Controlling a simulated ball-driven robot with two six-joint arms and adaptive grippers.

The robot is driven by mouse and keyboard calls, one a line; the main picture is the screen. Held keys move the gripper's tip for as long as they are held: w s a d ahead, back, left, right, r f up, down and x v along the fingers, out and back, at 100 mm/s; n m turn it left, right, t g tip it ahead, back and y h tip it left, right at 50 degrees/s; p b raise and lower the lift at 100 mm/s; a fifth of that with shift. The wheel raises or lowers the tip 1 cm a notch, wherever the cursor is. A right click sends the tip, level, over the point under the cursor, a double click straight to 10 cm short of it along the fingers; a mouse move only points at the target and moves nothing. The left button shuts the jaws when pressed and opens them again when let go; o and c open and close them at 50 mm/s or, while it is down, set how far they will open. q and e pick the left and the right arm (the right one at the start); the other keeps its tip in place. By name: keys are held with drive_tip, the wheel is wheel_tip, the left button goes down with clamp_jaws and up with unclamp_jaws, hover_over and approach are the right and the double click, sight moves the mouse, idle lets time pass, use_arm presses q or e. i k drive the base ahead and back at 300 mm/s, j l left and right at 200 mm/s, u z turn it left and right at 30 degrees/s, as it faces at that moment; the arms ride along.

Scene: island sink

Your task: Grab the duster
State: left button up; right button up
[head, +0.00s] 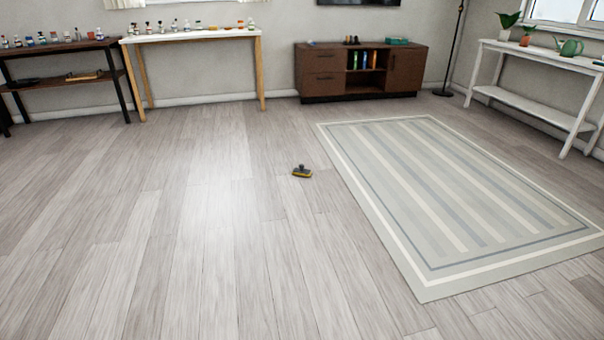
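A small dark object with a yellow band and a knob-like handle (302,171) lies on the wood floor near the middle of the head view, just left of the rug. It looks like the duster, but it is too small to be sure. Neither of my grippers shows in the head view.
A striped rug (440,190) covers the floor at right. A brown cabinet (325,87), a white-topped table (190,35) with small bottles and a dark shelf table (60,47) line the back. A white console (530,105) stands at right. The floor (200,240) in front is clear.

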sight(299, 171)
drive_tip(key=i, duration=3.35)
drive_tip(key=i+l+u, duration=0.15)
drive_tip(key=i+u, duration=0.2)
drive_tip(key=i, duration=1.05)
